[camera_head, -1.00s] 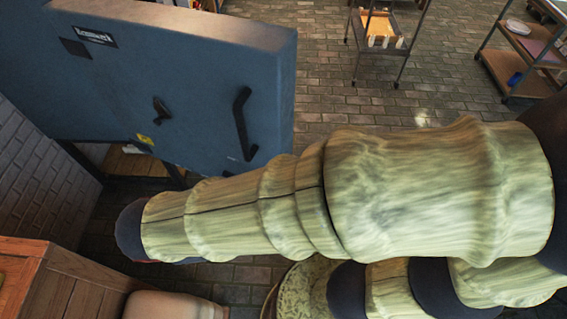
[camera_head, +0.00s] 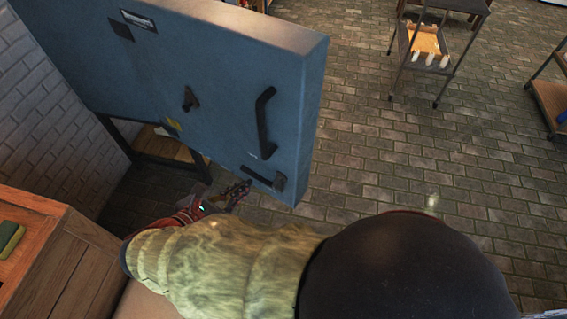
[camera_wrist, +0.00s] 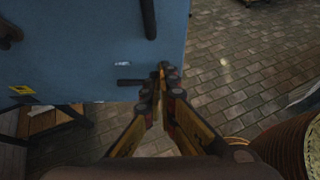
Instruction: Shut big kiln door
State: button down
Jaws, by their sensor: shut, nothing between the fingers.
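The big kiln door (camera_head: 220,75) is a thick blue slab at the upper left of the head view, with its broad face toward me. A long dark handle (camera_head: 263,122), a smaller dark latch (camera_head: 189,98) and a low dark handle (camera_head: 264,178) stick out from its face. My gripper (camera_head: 243,189) is shut and empty, close to the door's lower edge. In the wrist view the door (camera_wrist: 95,50) fills the upper left. My gripper (camera_wrist: 160,82) points at its lower right corner, near the low handle (camera_wrist: 130,82). I cannot tell if the fingertips touch it.
A white brick wall (camera_head: 40,95) stands at the left. A wooden cabinet (camera_head: 50,255) is at the lower left. A cart (camera_head: 425,50) and a shelf (camera_head: 550,100) stand on the right. Open paved floor (camera_head: 420,155) lies right of the door.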

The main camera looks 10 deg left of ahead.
jog(key=b, duration=0.4)
send_near(280, 159)
notch_tip(280, 159, down, 3)
jog(key=w, duration=0.1)
jog(key=w+d+b, duration=0.1)
jog(key=w, duration=0.1)
jog(key=shift+w+d+f, duration=0.15)
jog(key=shift+w+d, duration=0.25)
jog(key=shift+w, duration=0.3)
